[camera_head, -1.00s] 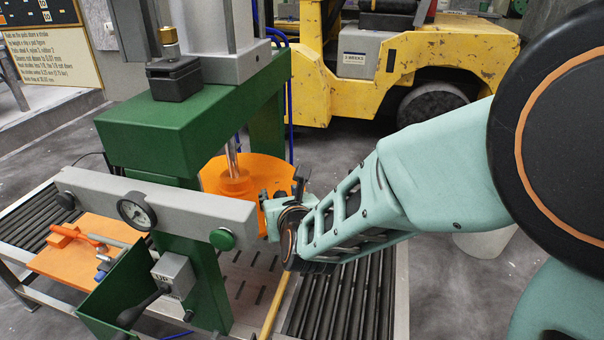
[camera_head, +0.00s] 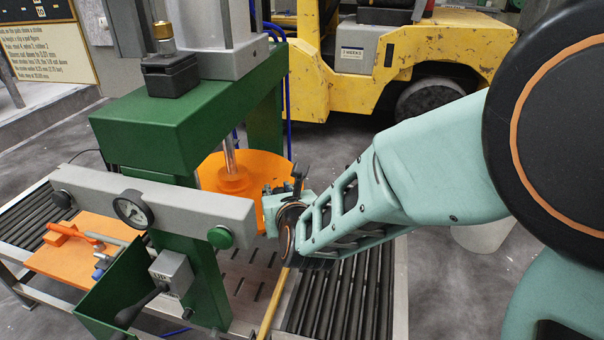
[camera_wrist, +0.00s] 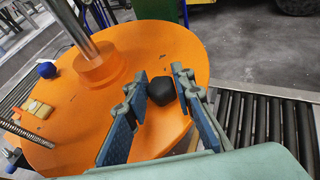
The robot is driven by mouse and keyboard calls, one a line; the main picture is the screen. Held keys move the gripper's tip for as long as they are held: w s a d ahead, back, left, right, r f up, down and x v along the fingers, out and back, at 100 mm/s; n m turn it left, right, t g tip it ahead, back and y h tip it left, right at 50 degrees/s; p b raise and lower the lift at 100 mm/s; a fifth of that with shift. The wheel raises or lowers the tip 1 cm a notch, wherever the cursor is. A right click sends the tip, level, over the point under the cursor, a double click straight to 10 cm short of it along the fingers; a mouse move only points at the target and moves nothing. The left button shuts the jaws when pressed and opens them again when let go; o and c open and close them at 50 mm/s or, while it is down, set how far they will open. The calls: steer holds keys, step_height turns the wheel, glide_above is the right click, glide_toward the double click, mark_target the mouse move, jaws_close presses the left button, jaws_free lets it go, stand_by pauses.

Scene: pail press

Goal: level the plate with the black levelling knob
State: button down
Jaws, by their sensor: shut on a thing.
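The round orange plate (camera_head: 215,168) sits under the green press, with a steel rod standing on its middle; it fills much of the wrist view (camera_wrist: 185,50). The black levelling knob (camera_wrist: 162,91) is at the plate's near edge in the wrist view, between the two blue-padded fingers of my gripper (camera_wrist: 160,80). My gripper is shut on the knob. In the head view my gripper (camera_head: 270,203) is at the plate's right edge and the knob is hidden there.
The green press frame (camera_head: 180,125) and its grey beam with a dial gauge (camera_head: 132,210) stand left of my arm. A black roller conveyor (camera_head: 345,300) lies below. An orange board with tools (camera_head: 75,255) is at left. A yellow forklift (camera_head: 440,60) stands behind.

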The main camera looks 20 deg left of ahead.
steer(key=shift+w+d+r+n+g+y+p, duration=0.15)
steer(key=shift+n+g+y+p, duration=0.55)
steer(key=shift+p, duration=0.75)
steer(key=n+g+y+p, duration=0.1)
steer(key=n+g+p, duration=0.1)
steer(key=p, duration=0.3)
steer(key=n+g+y+p, duration=0.2)
steer(key=n+p, duration=0.1)
steer(key=p, duration=0.2)
steer(key=shift+r+y+p, duration=0.2)
steer(key=shift+y+p, duration=0.1)
steer(key=n+g+p, duration=0.2)
steer(key=p, duration=0.1)
steer(key=shift+y, duration=0.3)
steer(key=shift+f+n+g+p, duration=0.2)
steer(key=shift+n+g+p, duration=0.55)
steer(key=shift+n+g, duration=0.4)
